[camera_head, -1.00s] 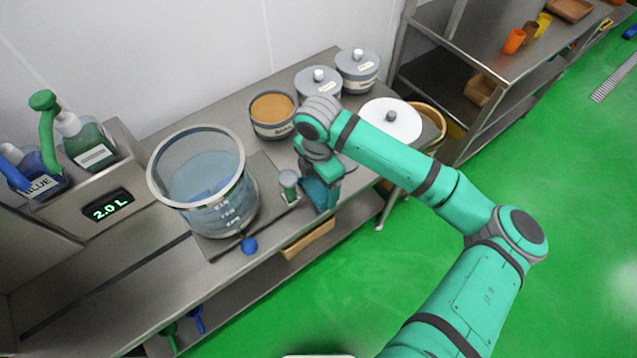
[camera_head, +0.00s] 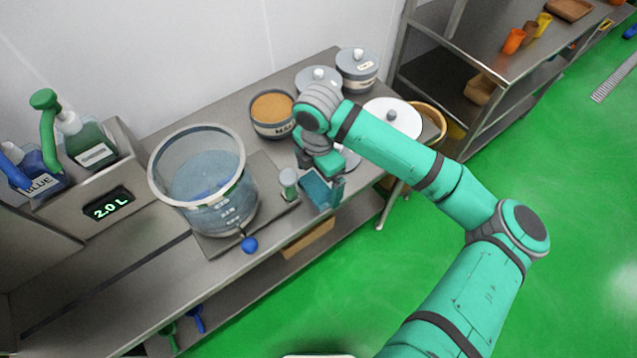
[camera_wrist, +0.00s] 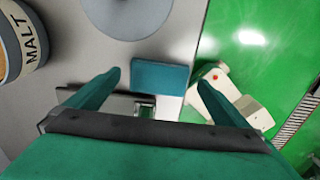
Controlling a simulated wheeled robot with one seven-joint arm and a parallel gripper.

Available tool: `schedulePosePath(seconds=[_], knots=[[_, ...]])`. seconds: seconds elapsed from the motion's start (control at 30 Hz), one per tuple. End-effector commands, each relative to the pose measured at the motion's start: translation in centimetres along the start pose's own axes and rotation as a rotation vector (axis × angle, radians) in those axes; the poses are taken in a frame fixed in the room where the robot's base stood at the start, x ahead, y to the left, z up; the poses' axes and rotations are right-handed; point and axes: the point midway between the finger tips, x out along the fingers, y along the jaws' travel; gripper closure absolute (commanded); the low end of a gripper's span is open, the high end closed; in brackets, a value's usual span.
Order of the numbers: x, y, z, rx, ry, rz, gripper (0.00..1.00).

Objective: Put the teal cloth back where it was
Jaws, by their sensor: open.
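The teal cloth (camera_wrist: 160,76) is a small flat rectangle on the steel bench near its front edge. In the wrist view it lies between and slightly beyond my two fingertips. My gripper (camera_wrist: 159,83) is open, with one finger to each side of the cloth and a visible gap on both sides. In the head view the cloth (camera_head: 315,191) lies right of the small green-filled jar (camera_head: 289,184). My gripper (camera_head: 328,177) is just over it there and partly hides it. Its exact height above the cloth is hard to tell.
A large clear beaker (camera_head: 205,190) stands left on a dark plate. The MALT tub (camera_head: 272,113), lidded grey pots (camera_head: 357,70) and a white round lid (camera_head: 391,121) are behind my arm. The bench front drops to green floor (camera_head: 330,300).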

Motion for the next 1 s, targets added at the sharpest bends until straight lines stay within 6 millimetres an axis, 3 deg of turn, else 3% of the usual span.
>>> schedulePosePath(seconds=[0.2,0.43,0.63,1.0], knots=[[-4.6,0.1,0.0,-0.002,-0.002,0.003,0.0],[-8.1,0.1,0.0,-0.003,-0.002,0.002,0.0],[-9.2,0.0,0.0,-0.002,-0.001,0.0,0.0],[-9.3,0.0,0.0,-0.002,-0.001,0.0,0.0]])
